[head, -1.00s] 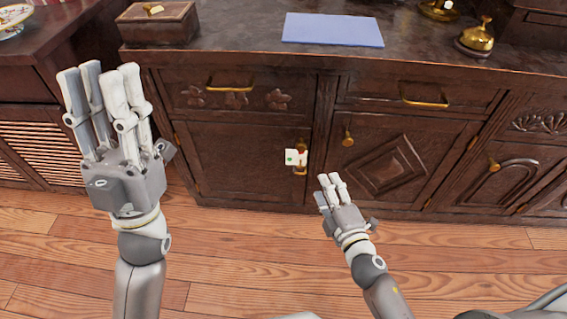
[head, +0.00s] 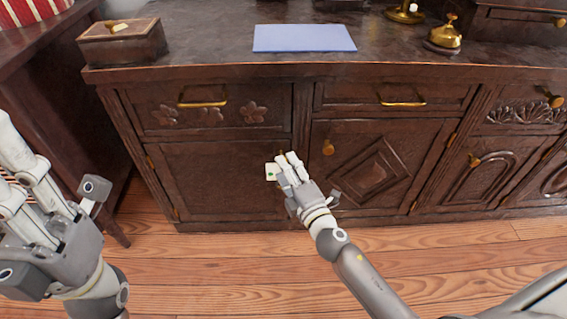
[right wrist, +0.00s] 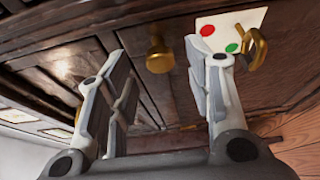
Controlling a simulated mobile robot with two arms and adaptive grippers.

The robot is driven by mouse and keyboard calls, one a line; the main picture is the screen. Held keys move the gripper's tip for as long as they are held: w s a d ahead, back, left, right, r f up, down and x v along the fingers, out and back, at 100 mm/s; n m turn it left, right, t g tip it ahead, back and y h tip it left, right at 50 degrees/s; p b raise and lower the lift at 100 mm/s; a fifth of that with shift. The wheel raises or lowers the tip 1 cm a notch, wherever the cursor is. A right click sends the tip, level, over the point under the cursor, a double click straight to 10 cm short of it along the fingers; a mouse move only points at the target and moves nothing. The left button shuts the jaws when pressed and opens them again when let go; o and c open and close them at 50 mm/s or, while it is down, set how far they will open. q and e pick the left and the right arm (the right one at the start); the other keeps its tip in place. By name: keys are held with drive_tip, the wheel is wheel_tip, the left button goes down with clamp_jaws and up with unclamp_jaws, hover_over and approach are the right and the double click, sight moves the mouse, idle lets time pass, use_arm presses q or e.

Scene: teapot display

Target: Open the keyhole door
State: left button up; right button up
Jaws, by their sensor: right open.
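The keyhole door (head: 212,185) is the dark wooden cabinet door left of the diamond-carved one, and it looks shut. A white card (head: 272,172) hangs at its right edge. In the right wrist view the card (right wrist: 242,22) shows a red and a green dot, beside a brass key-like piece (right wrist: 257,48). My right gripper (head: 290,158) is open at that edge. Its fingers (right wrist: 160,66) stand either side of a brass knob (right wrist: 159,55), with gaps on both sides; the head view hides this knob. My left gripper (head: 14,180) is open and empty at the left, partly cut off.
The diamond-carved door (head: 365,170) with its own knob (head: 328,147) is close on the right. Drawers with brass handles (head: 202,103) run above. The cabinet top holds a wooden box (head: 122,43), a blue mat (head: 304,38) and a bell (head: 444,36). Wooden floor (head: 230,265) in front is clear.

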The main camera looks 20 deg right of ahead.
drive_tip(key=shift+w+a, duration=0.15)
drive_tip(key=shift+w, duration=1.2)
drive_tip(key=shift+c, duration=0.5)
clamp_jaws()
